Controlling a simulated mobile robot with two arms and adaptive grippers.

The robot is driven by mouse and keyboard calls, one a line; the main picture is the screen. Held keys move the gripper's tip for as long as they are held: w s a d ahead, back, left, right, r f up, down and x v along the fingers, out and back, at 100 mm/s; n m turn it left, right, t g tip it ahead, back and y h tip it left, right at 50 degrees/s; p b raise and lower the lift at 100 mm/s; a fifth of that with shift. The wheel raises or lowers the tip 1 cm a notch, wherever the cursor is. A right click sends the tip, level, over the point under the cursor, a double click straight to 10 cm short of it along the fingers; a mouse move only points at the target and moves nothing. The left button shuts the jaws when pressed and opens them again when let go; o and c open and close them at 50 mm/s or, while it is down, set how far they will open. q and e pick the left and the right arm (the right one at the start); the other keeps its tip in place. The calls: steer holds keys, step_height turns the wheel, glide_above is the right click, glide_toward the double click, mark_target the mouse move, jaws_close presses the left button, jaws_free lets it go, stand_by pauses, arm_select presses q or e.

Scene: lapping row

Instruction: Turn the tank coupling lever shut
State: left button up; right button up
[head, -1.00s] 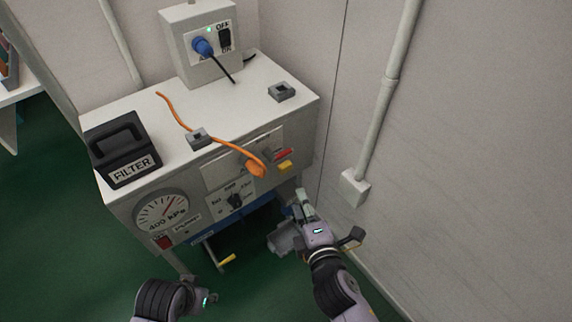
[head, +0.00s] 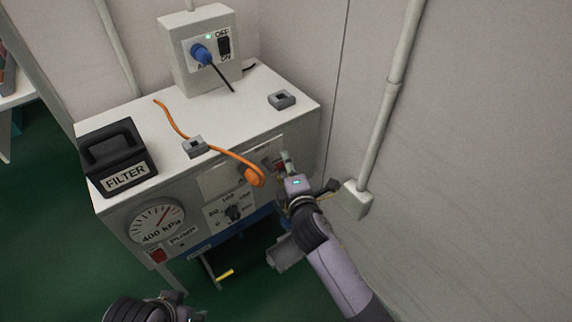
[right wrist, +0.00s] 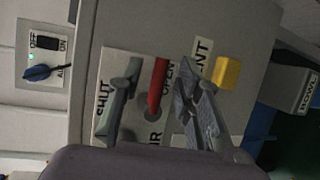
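The red lever (right wrist: 158,82) sits on a white plate (right wrist: 110,70) on the cabinet front, between the words SHUT and OPEN, nearer OPEN. In the right wrist view my right gripper (right wrist: 157,90) is open, one finger on each side of the lever, with gaps visible. Whether either finger touches it I cannot tell. In the head view the right gripper (head: 286,165) is at the front panel's right end, and a bit of the lever (head: 279,168) shows beside it. My left gripper (head: 185,309) is at the bottom edge, partly cut off; its fingers are unclear.
A yellow block (right wrist: 227,72) sits just right of the lever, by a partly covered label. An orange hose (head: 222,152) ends at the panel left of my right gripper. A wall with a conduit box (head: 352,199) stands close on the right. A grey unit (head: 287,254) is below.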

steer(key=shift+x, duration=0.9)
jaws_close()
